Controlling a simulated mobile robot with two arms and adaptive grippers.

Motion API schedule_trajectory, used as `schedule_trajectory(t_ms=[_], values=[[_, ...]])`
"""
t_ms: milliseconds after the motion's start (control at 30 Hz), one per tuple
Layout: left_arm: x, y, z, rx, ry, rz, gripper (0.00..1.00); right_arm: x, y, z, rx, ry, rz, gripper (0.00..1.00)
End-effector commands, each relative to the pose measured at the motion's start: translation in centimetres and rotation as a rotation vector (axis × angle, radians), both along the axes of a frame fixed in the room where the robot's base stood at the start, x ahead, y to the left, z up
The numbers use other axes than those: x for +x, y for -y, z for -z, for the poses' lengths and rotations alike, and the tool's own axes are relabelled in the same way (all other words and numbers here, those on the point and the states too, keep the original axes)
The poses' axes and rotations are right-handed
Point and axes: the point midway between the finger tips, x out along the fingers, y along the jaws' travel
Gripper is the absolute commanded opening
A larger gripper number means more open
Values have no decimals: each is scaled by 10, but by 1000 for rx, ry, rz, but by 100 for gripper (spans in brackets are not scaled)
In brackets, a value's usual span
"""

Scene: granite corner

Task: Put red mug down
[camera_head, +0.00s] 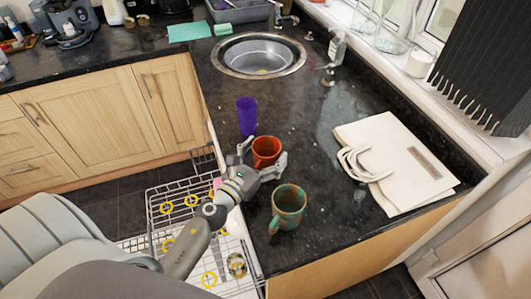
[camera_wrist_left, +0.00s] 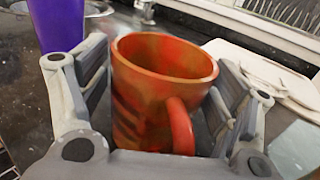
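The red mug (camera_head: 266,148) is orange-red and upright, with an open top. It fills the middle of the left wrist view (camera_wrist_left: 160,85), its handle turned toward the camera. My left gripper (camera_head: 264,157) has one finger on each side of the mug and appears shut on it. The mug is at or just above the dark counter (camera_head: 310,120); its base is hidden, so I cannot tell whether it touches. My right gripper is not in view.
A purple cup (camera_head: 246,115) stands just behind the mug, and a green-brown mug (camera_head: 288,207) in front to the right. A white bag (camera_head: 395,160) lies at right. The sink (camera_head: 259,55) is behind. An open dishwasher rack (camera_head: 180,200) is below left. Counter between mug and bag is clear.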

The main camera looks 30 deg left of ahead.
Motion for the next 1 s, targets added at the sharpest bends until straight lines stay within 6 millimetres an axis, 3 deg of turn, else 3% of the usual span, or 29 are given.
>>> schedule_trajectory(t_ms=[467, 1000], values=[[0, 0, -5, 0, 0, 0, 91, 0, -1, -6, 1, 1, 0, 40], [-84, -8, 3, -1, -3, 0, 91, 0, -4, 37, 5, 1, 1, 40]])
